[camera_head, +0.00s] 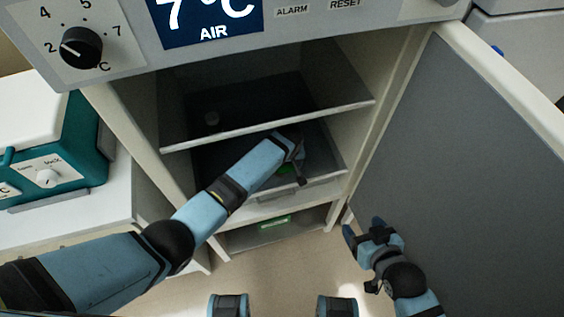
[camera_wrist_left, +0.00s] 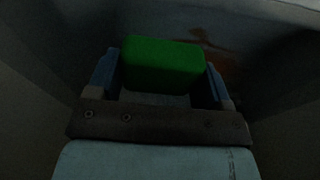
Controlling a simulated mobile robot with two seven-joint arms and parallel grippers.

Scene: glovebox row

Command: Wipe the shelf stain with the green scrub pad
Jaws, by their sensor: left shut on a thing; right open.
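My left gripper (camera_head: 292,165) reaches into the open cabinet, below the upper shelf. In the left wrist view it (camera_wrist_left: 162,80) is shut on the green scrub pad (camera_wrist_left: 163,65), with one finger at each side. The stain cannot be made out in the head view. My right gripper (camera_head: 363,229) is open and empty outside the cabinet.
The upper shelf (camera_head: 270,129) lies close above my left forearm. The cabinet door (camera_head: 470,150) hangs open at the right, beside my right gripper. A teal-and-white device (camera_head: 55,150) sits on the left counter.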

